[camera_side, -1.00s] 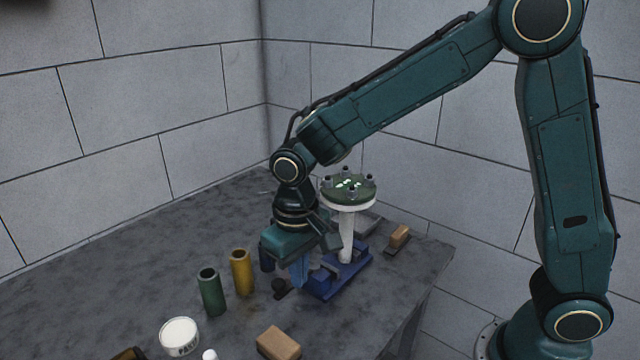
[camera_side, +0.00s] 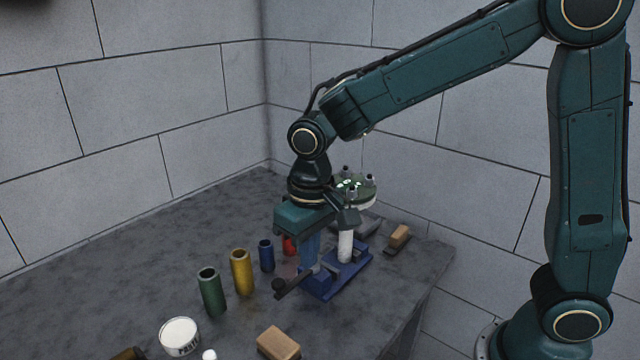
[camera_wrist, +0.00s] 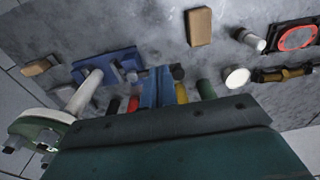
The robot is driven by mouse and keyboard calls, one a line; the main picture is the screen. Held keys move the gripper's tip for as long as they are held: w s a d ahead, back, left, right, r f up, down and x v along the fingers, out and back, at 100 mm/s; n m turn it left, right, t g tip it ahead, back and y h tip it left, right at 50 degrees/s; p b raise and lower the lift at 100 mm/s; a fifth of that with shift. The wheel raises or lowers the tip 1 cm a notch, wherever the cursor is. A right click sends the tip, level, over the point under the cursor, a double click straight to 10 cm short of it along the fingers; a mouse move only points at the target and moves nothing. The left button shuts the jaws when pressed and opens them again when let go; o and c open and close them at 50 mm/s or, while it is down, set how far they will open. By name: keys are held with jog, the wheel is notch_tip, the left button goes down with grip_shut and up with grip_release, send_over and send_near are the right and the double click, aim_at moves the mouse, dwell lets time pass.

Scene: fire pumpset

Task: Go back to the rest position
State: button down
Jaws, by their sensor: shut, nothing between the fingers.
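My gripper (camera_side: 308,262) points down in front of the blue vise (camera_side: 340,274) on the table. Its blue fingers are closed together with nothing held. In the wrist view the closed fingers of my gripper (camera_wrist: 158,88) show beside the blue vise (camera_wrist: 112,65). A white post (camera_side: 345,246) stands in the vise and carries a round green-topped disc (camera_side: 362,190) with several upright studs. My gripper's body hides part of the disc and post in the side view.
A white paste tub (camera_side: 179,337) and wooden blocks (camera_side: 278,343) (camera_side: 399,237) are on the table (camera_side: 120,270). Walls stand behind.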

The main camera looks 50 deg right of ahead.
jog(key=s+d+r+t, duration=0.2)
jog(key=s+d+r, duration=0.3)
jog(key=s, duration=0.4)
jog(key=s+d+r+t, duration=0.3)
jog(key=s+d+r, duration=0.2)
jog(key=s+d, duration=0.2)
jog(key=shift+s+d, duration=0.3)
jog(key=shift+s, duration=0.6)
